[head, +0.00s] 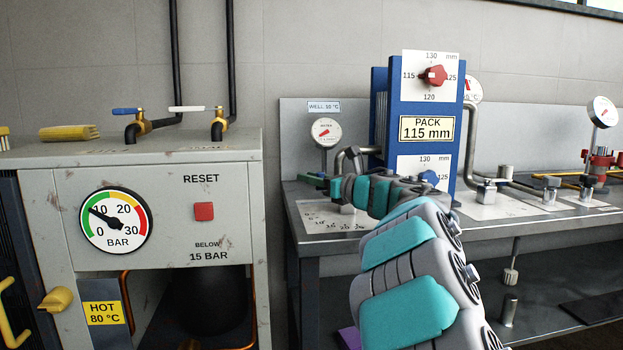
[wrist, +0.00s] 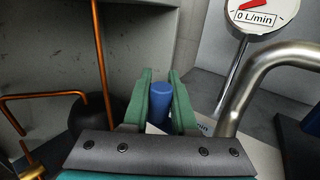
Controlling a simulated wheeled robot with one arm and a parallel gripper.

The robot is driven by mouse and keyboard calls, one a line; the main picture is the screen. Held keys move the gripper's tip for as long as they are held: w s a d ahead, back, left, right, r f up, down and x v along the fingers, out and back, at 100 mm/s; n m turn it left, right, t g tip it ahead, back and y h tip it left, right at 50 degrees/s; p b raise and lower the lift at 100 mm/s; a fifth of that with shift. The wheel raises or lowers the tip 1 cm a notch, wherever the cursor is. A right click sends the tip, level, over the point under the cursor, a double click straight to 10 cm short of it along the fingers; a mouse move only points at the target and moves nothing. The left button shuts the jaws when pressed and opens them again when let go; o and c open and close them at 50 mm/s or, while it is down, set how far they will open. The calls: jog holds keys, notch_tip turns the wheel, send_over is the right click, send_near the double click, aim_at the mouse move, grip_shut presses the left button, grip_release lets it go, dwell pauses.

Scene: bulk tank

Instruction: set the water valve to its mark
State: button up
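The blue handle (wrist: 161,100), which I take to be the water valve's, stands between the two green fingers of my gripper (wrist: 160,88) in the wrist view. It fills the gap, and both fingers appear to press on it. In the head view my gripper (head: 318,181) reaches in over the bench above a white scale plate (head: 312,218); the handle is hidden there. The flow gauge (head: 326,131) stands just behind; in the wrist view this gauge (wrist: 262,12) reads 0 L/min with a red needle. The valve's mark is not clearly visible.
A bent steel pipe (wrist: 270,68) rises close right of my gripper. The blue pack stand (head: 384,110) with red and blue knobs is behind my arm. A grey cabinet (head: 225,215) with a pressure dial and red reset button stands left. Copper pipes (wrist: 98,60) show nearby.

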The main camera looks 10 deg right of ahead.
grip_shut()
dwell(0.9)
